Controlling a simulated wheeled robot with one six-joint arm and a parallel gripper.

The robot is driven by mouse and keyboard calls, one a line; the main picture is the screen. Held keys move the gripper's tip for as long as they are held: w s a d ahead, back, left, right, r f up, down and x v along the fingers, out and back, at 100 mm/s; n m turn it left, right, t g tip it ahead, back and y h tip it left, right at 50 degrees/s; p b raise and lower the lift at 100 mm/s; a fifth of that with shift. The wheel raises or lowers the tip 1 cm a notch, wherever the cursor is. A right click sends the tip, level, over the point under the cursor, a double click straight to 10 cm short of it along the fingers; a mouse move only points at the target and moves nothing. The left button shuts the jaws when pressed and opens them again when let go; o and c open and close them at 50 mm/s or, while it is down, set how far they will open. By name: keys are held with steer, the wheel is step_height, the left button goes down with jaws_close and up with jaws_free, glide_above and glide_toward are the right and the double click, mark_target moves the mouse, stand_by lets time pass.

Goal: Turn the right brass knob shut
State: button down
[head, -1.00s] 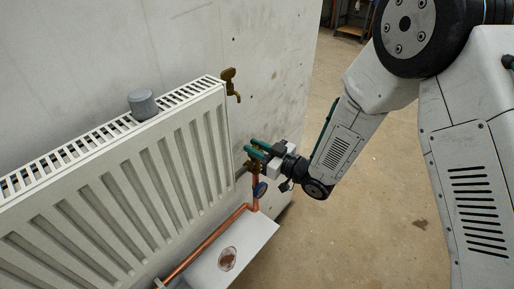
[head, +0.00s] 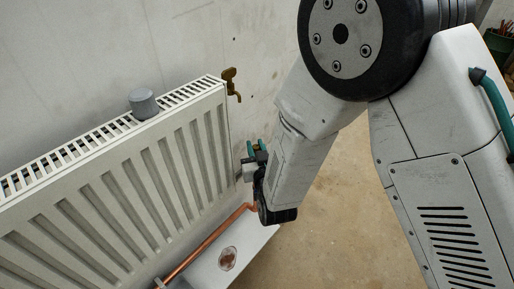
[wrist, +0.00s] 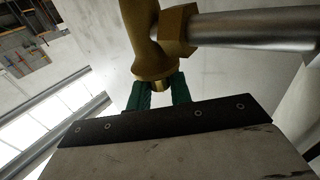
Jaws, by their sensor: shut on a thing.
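The right brass knob (wrist: 155,82) is at the lower end of a brass valve body (wrist: 143,32) in the wrist view. My gripper (wrist: 160,94) has its green fingers on either side of the knob and is shut on it. In the head view my gripper (head: 257,149) is at the right end of the white radiator (head: 170,165). There the fingers and my arm hide most of the valve and knob. How far the knob is turned cannot be told.
A grey cylinder (head: 143,104) stands on the radiator top. A copper pipe (head: 205,243) runs below, beside a white shelf (head: 255,240). Open floor lies to the right.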

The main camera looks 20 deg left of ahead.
steer(key=shift+a, duration=0.1)
stand_by(0.4)
steer(key=c, duration=1.3)
jaws_free()
steer(key=v, duration=0.7)
steer(key=shift+s, duration=0.4)
